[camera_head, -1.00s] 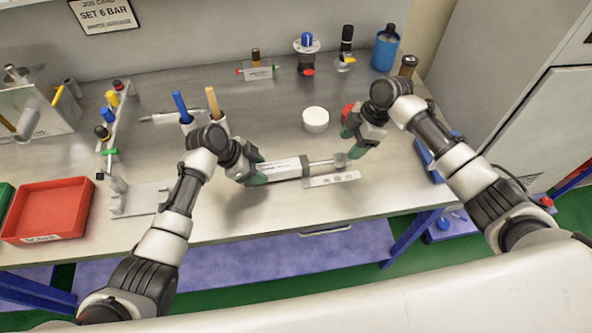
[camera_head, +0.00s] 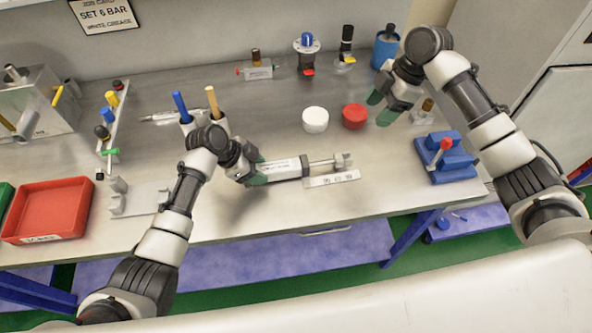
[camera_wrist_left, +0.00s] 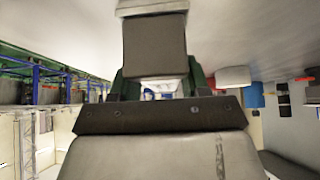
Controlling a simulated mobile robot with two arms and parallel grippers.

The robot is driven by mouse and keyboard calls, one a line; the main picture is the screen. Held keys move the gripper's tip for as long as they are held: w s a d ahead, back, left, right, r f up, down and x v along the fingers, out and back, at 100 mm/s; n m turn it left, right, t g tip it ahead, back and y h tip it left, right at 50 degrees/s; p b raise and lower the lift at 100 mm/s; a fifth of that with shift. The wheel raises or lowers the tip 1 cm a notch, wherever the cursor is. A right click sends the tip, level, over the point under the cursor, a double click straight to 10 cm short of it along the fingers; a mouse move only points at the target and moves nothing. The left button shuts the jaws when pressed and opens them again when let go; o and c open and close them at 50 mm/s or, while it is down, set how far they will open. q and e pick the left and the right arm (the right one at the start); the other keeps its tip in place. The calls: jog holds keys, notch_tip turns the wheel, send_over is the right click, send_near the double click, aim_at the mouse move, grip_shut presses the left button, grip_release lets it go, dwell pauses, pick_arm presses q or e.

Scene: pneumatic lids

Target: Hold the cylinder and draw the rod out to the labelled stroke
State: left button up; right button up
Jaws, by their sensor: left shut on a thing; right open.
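The cylinder (camera_head: 283,169) lies on the bench, white with a dark end cap. Its rod (camera_head: 324,162) sticks out to the right and ends in a grey metal fork (camera_head: 344,160). A white label strip (camera_head: 332,179) with marks lies along the front of the rod. My left gripper (camera_head: 256,172) is shut on the left part of the cylinder. In the left wrist view, a dark block (camera_wrist_left: 155,50) stands between the green fingers. My right gripper (camera_head: 380,108) is open and empty, up and to the right of the rod, apart from it.
A white cap (camera_head: 315,120) and a red cap (camera_head: 354,116) stand behind the rod. A blue block holder (camera_head: 446,162) with a red-topped piece is at right. A red tray (camera_head: 46,210) is at far left. The bench front right of the label is clear.

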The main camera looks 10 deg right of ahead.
pick_arm(q)
jog(key=shift+f, duration=0.1)
jog(key=o, duration=0.9)
jog(key=shift+o, duration=0.2)
